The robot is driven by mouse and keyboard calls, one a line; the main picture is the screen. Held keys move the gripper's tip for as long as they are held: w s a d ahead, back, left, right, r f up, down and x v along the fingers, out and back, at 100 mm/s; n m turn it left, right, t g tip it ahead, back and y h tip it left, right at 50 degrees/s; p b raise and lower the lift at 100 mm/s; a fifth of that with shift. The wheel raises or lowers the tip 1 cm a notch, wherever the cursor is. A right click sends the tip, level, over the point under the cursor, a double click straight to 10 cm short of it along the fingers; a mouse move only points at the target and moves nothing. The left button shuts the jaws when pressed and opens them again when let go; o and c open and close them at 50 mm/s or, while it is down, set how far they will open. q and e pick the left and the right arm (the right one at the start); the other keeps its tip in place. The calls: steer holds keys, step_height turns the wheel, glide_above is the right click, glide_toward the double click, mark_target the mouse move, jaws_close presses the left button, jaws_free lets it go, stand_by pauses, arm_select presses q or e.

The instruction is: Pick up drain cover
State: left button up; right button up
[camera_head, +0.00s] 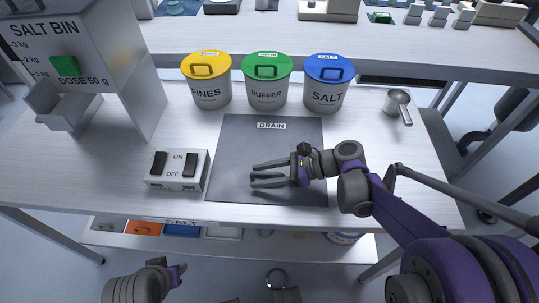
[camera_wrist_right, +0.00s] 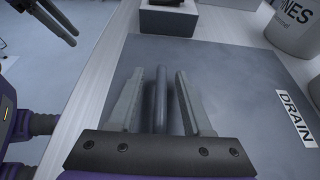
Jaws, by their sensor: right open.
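The drain cover (camera_head: 232,145) is a flat dark grey square plate with a white DRAIN label, lying on the white worktop. It also fills much of the right wrist view (camera_wrist_right: 240,85). My right gripper (camera_head: 253,175) is open over the front part of the plate, with its fingers pointing left. In the wrist view, a dark grey bar (camera_wrist_right: 160,100) shows between the open fingers, apparently a handle. I cannot tell whether the fingers touch it. My left gripper (camera_wrist_right: 72,36) shows at the top left of the wrist view, away from the plate, its opening unclear.
An ON/OFF switch box (camera_head: 178,170) stands left of the plate. Yellow-lidded (camera_head: 208,85), green-lidded (camera_head: 267,85) and blue-lidded (camera_head: 326,85) pots stand behind it. A metal scoop (camera_head: 398,105) lies at the right. The salt bin (camera_head: 90,60) stands at the left.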

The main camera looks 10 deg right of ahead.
steer(key=shift+x, duration=0.85)
jaws_close()
stand_by(0.8)
